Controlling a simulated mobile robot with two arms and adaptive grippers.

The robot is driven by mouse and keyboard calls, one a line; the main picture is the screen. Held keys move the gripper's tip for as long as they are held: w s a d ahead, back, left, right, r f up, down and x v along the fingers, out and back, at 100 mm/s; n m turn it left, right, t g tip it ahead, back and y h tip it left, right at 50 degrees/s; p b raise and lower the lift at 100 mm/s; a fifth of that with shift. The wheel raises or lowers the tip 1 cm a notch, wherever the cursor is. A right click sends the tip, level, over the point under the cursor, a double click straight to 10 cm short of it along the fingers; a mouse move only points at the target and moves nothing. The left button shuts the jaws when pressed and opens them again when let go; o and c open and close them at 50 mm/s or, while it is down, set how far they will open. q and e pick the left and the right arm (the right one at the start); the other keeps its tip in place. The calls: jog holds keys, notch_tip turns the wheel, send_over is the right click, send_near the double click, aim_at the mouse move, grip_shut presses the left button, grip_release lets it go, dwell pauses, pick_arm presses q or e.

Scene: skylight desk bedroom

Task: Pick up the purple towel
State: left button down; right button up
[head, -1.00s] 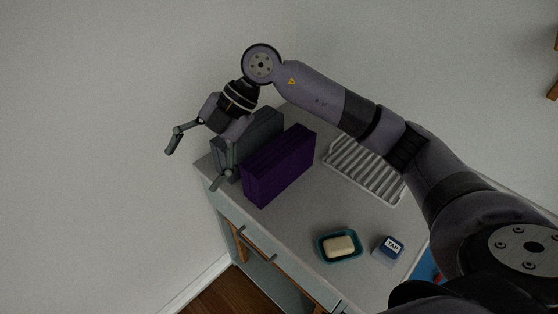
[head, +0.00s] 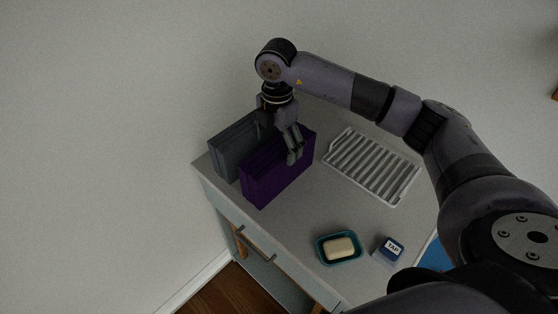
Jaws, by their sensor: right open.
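The purple towel (head: 265,184) is a folded upright block on the cabinet top, left of centre in the head view. A grey towel-like block (head: 228,148) stands close behind it on the left. My right gripper (head: 279,146) points down over the purple towel's upper edge, toward its right half. One finger shows in front of the towel's near face; the other is partly hidden behind the gripper, near the gap between the two blocks. The gripper is open, and I cannot tell whether it touches the towel. My left gripper is out of view.
A white slatted rack (head: 372,167) lies right of the towel. A teal soap dish (head: 323,258) holding pale soap (head: 341,246) and a small box marked TAP (head: 391,249) are near the front. Bare countertop (head: 315,205) lies between. Walls rise behind and left.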

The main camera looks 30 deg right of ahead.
jog(key=shift+f, duration=0.9)
jog(key=shift+f+p, duration=0.55)
jog(key=f, duration=0.1)
jog(key=f+p, duration=0.1)
jog(key=f, duration=0.1)
jog(key=shift+d+f, duration=0.25)
jog(key=shift+f, duration=0.1)
jog(key=shift+w+f+p, duration=0.1)
jog(key=shift+f+p, duration=0.2)
jog(key=shift+f, duration=0.1)
jog(key=c, duration=1.4)
